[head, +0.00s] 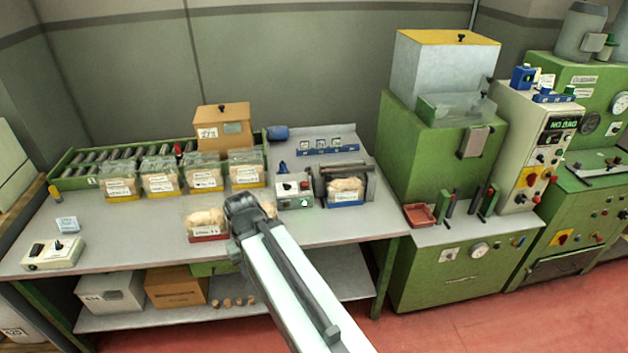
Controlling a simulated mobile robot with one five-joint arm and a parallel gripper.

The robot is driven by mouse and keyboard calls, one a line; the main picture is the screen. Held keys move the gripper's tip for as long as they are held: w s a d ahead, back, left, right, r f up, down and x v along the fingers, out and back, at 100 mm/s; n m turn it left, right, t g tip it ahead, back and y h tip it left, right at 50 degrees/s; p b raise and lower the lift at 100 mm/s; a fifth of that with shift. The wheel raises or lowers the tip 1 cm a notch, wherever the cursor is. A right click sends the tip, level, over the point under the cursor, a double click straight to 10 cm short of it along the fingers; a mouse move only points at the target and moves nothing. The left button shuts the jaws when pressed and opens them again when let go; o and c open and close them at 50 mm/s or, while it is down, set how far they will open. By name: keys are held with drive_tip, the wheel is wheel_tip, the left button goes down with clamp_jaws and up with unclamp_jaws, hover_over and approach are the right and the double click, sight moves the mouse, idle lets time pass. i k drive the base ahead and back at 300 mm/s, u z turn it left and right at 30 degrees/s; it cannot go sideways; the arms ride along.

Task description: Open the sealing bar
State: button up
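A small bench sealer stands at the right part of the grey table. Its grey control box (293,193) has knobs on the front. A dark bar (338,169) runs across to the right of the box, above a blue-labelled bag of corks (345,188). Whether the bar is raised or down on the bag is too small to tell. My arm reaches up from the bottom of the head view, and my gripper (243,207) is over the table, left of the sealer and apart from it. The fingers are dark and seen from behind, so their opening is hidden.
A red-labelled bag of corks (206,222) stands just left of my gripper; another is partly hidden behind it. Several cork bags line the table's back before a roller conveyor (88,170) and a cardboard box (224,130). Green machines (440,150) stand to the right.

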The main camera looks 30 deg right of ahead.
sight(328, 173)
drive_tip(key=u, duration=0.15)
drive_tip(key=i, duration=1)
drive_tip(key=z, duration=0.1)
